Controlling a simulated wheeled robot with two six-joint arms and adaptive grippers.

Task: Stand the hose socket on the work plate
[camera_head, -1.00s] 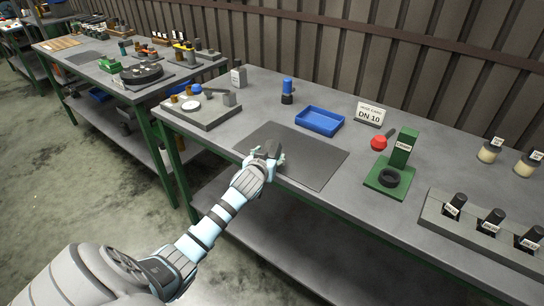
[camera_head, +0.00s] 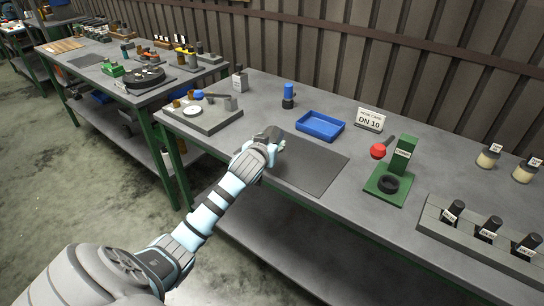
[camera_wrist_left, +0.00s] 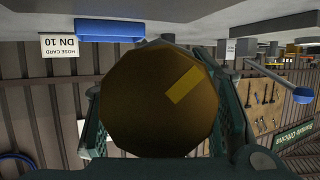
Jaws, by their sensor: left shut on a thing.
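The work plate (camera_head: 312,170) is a dark flat mat at the front edge of the near bench. My left gripper (camera_head: 270,138) is over its back left corner. In the left wrist view, my left gripper (camera_wrist_left: 158,110) is shut on a dark brown, many-sided piece with a yellow mark, which I take for the hose socket (camera_wrist_left: 150,105). It fills the space between the green fingers. In the head view the gripper mostly hides it, so its height above the plate cannot be told. My right gripper is not in view.
A blue tray (camera_head: 320,126) and a DN 10 card (camera_head: 370,120) stand behind the plate. A green stand (camera_head: 392,182) with a black ring is to its right. A grey fixture (camera_head: 205,118) is to its left. A rack (camera_head: 470,232) of black posts stands at the right.

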